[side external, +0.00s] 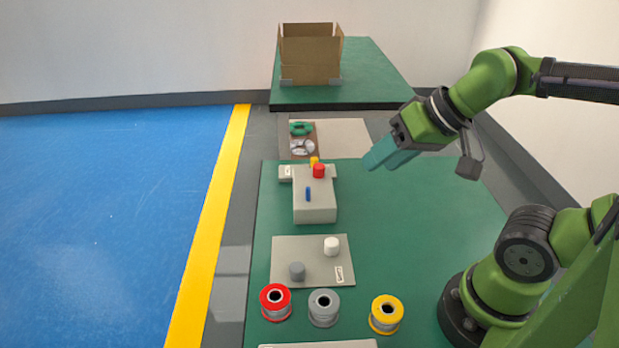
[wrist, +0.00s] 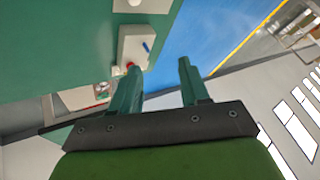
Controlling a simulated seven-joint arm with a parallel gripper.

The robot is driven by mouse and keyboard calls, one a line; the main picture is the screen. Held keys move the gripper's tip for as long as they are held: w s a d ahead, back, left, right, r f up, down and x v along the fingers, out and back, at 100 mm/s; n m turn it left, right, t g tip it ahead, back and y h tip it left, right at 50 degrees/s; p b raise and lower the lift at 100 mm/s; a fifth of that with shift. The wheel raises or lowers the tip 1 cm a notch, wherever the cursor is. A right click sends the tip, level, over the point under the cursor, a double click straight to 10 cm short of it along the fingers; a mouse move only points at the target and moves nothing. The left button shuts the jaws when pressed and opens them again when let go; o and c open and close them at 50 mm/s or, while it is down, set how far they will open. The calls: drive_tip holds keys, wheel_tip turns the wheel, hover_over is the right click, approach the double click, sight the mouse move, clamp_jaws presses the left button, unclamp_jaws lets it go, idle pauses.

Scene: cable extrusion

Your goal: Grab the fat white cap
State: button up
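The fat white cap (side external: 331,246) stands upright on a light grey plate (side external: 312,265) on the green table, near the plate's upper right. A dark grey cap (side external: 297,271) stands on the same plate to its lower left. In the wrist view, a small white shape at the top edge (wrist: 134,3) looks like the white cap, partly cut off. My gripper (side external: 374,164) is in the air above the table, well apart from the cap, up and to its right. In the wrist view its two teal fingers (wrist: 158,65) are spread with nothing between them.
A light grey block (side external: 315,208) with a red cap (side external: 319,171) and a blue piece (side external: 308,194) stands beyond the plate. Red (side external: 275,302), grey (side external: 323,308) and yellow (side external: 386,314) spools line the front. The table right of the plate is clear.

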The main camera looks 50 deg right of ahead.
drive_tip(key=shift+o, duration=1.3)
drive_tip(key=m+g+h, duration=0.2)
drive_tip(key=g, duration=0.5)
hover_over(333, 243)
wheel_tip(333, 243, down, 6)
wheel_tip(333, 243, down, 17)
drive_tip(key=shift+r, duration=0.15)
drive_tip(key=c, duration=1.1)
